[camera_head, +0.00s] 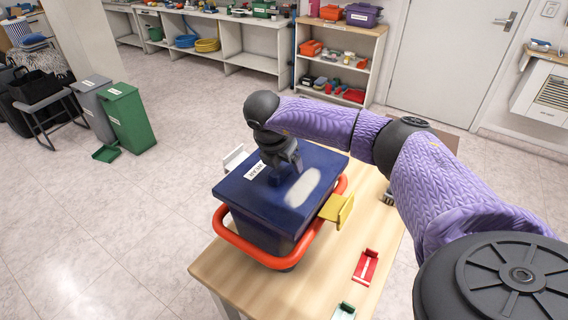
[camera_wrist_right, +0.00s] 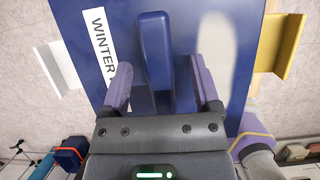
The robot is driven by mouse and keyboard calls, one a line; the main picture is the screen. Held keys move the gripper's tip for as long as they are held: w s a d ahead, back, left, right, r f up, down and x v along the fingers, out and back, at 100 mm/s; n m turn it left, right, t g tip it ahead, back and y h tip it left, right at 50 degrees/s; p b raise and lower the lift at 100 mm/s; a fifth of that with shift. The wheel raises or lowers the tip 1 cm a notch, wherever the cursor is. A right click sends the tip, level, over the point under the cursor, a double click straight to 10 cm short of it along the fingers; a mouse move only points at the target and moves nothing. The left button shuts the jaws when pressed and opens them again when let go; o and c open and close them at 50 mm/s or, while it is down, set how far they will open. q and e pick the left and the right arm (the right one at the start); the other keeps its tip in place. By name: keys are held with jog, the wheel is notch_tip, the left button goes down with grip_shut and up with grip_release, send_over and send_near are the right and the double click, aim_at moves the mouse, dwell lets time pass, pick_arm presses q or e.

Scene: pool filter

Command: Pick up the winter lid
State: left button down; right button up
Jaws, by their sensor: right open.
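The winter lid is a dark blue flat lid (camera_head: 258,205) on top of a dark blue box with an orange-red rim bar (camera_head: 262,258) on the table. It bears a white label reading "WINTER" (camera_wrist_right: 99,45) and a pale worn patch (camera_head: 303,187). A raised blue handle (camera_wrist_right: 155,60) stands in its middle. My right gripper (camera_head: 285,165) is over the lid from above. In the right wrist view its two purple-padded fingers (camera_wrist_right: 162,88) are open, one on each side of the handle, with gaps showing. My left gripper is not in view.
A yellow bracket (camera_head: 337,209) and a white bracket (camera_head: 235,158) stick out at the box's sides.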

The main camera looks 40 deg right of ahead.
jog(key=shift+d+f, duration=0.15)
jog(key=shift+f, duration=0.25)
jog(key=shift+f, duration=0.15)
grip_shut()
jog(key=shift+w, duration=0.1)
